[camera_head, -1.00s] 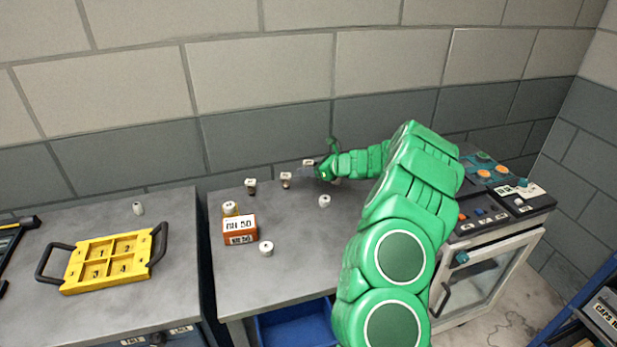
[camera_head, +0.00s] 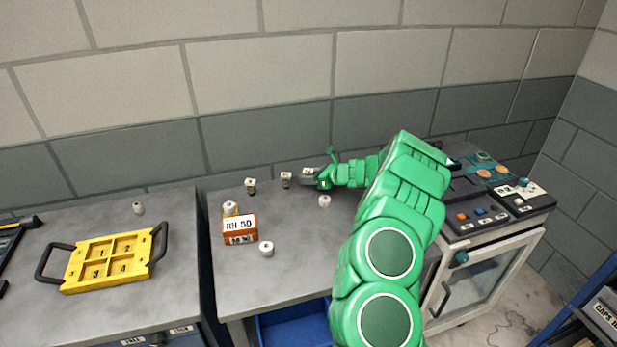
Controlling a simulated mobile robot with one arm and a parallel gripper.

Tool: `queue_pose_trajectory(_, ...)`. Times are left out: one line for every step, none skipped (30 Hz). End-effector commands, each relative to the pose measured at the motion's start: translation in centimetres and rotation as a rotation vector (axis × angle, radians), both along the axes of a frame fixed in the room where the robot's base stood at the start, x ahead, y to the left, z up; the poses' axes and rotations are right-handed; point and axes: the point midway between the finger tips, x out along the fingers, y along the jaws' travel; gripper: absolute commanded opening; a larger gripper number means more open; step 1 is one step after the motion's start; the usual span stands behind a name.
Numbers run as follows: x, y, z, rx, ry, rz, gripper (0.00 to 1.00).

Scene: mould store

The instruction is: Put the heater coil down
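My gripper (camera_head: 312,178) is at the end of my green arm, low over the back of the grey table (camera_head: 290,240). No heater coil can be made out for certain. Similar small pieces stand to the left: one next to the fingers (camera_head: 286,179) and a darker one (camera_head: 251,186). A white ringed piece (camera_head: 324,201) stands in front of the gripper.
A yellow tray (camera_head: 75,272) lies on the left table. A control panel (camera_head: 485,215) stands right. The table's middle is clear.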

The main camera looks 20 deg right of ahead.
Motion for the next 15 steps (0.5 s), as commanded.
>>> queue_pose_trajectory(0.00,0.00,0.02,0.000,0.000,0.000,0.50)
queue_pose_trajectory(0.00,0.00,0.03,0.000,0.000,0.000,0.54)
queue_pose_trajectory(0.00,0.00,0.03,0.000,0.000,0.000,0.60)
queue_pose_trajectory(-0.01,-0.01,0.03,0.000,0.000,0.000,0.65)
queue_pose_trajectory(0.00,-0.01,0.04,0.000,0.000,0.000,0.65)
queue_pose_trajectory(0.00,-0.01,0.04,0.000,0.000,0.000,0.65)
queue_pose_trajectory(0.00,-0.01,0.04,0.000,0.000,0.000,0.65)
queue_pose_trajectory(0.00,-0.01,0.04,0.000,0.000,0.000,0.65)
queue_pose_trajectory(0.00,-0.01,0.04,0.000,0.000,0.000,0.65)
queue_pose_trajectory(0.00,-0.02,0.04,0.000,0.000,0.000,0.65)
queue_pose_trajectory(0.00,-0.02,0.04,0.000,0.000,0.000,0.65)
queue_pose_trajectory(0.00,-0.03,0.07,0.000,0.000,0.000,0.65)
queue_pose_trajectory(-0.01,-0.03,0.10,0.000,0.000,0.000,0.65)
queue_pose_trajectory(0.00,-0.03,0.17,0.000,0.000,0.000,0.65)
queue_pose_trajectory(-0.01,-0.05,0.34,0.000,0.000,-0.001,0.65)
